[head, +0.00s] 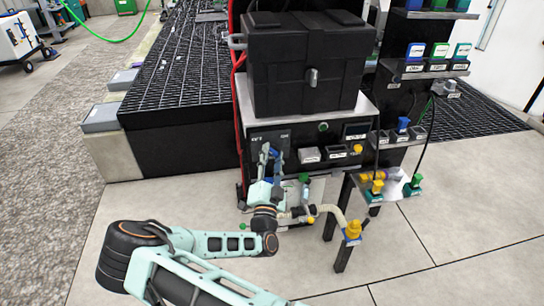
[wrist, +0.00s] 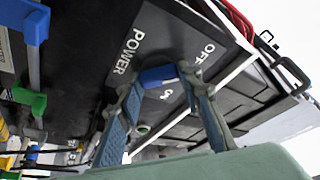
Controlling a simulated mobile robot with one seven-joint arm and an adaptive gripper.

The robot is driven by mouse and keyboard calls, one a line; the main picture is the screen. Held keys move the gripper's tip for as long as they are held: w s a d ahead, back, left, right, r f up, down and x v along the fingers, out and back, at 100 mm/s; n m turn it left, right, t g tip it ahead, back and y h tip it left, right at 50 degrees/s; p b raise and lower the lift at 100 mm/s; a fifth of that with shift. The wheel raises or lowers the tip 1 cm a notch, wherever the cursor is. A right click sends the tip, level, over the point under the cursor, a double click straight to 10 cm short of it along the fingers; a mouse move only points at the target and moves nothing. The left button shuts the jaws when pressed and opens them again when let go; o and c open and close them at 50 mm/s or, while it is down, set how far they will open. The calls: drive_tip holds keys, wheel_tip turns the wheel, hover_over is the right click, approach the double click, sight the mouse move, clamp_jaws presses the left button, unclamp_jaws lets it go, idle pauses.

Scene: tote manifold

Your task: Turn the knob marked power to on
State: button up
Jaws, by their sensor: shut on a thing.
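The power knob is a small blue knob (wrist: 157,75) on a black panel, next to the white word POWER and the word OFF. Part of a second white label shows beside the knob between my fingers. My gripper (wrist: 160,84) is shut on the knob, with one blue finger on each side of it. In the head view my gripper (head: 270,156) is at the front of the panel (head: 285,132), under the black box. There the knob is hidden by the fingers, and its pointing direction cannot be told.
A black box (head: 305,65) with a latch stands on top of the panel cabinet. Right of my gripper are labelled modules (head: 309,155), yellow and green fittings and a hose (head: 330,212). Shelves with coloured blocks (head: 437,52) stand further right.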

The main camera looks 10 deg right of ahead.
drive_tip(key=shift+r+p, duration=0.15)
drive_tip(key=shift+p, duration=0.3)
drive_tip(key=shift+r+m+g+h+p, duration=0.15)
drive_tip(key=shift+m+g+h+p, duration=0.15)
drive_tip(key=shift+m+p, duration=0.5)
drive_tip(key=m+g+p, duration=0.1)
drive_tip(key=m+p, duration=0.1)
drive_tip(key=p, duration=0.2)
drive_tip(key=shift+r, duration=0.2)
drive_tip(key=m+g+p, duration=0.1)
drive_tip(key=m+p, duration=0.1)
drive_tip(key=p, duration=0.1)
drive_tip(key=m+p, duration=0.3)
drive_tip(key=p, duration=0.1)
drive_tip(key=shift+g, duration=0.4)
drive_tip(key=m+p, duration=0.2)
drive_tip(key=p, duration=0.1)
drive_tip(key=m+g+p, duration=0.1)
drive_tip(key=m+p, duration=0.2)
drive_tip(key=p, duration=0.1)
drive_tip(key=shift+r+g, duration=0.1)
drive_tip(key=shift+g, duration=0.2)
drive_tip(key=m+g+y+p, duration=0.1)
drive_tip(key=m+y+p, duration=0.1)
drive_tip(key=m+p, duration=0.1)
drive_tip(key=shift+p, duration=0.65)
drive_tip(key=shift+f, duration=0.25)
drive_tip(key=shift+m+p, duration=0.3)
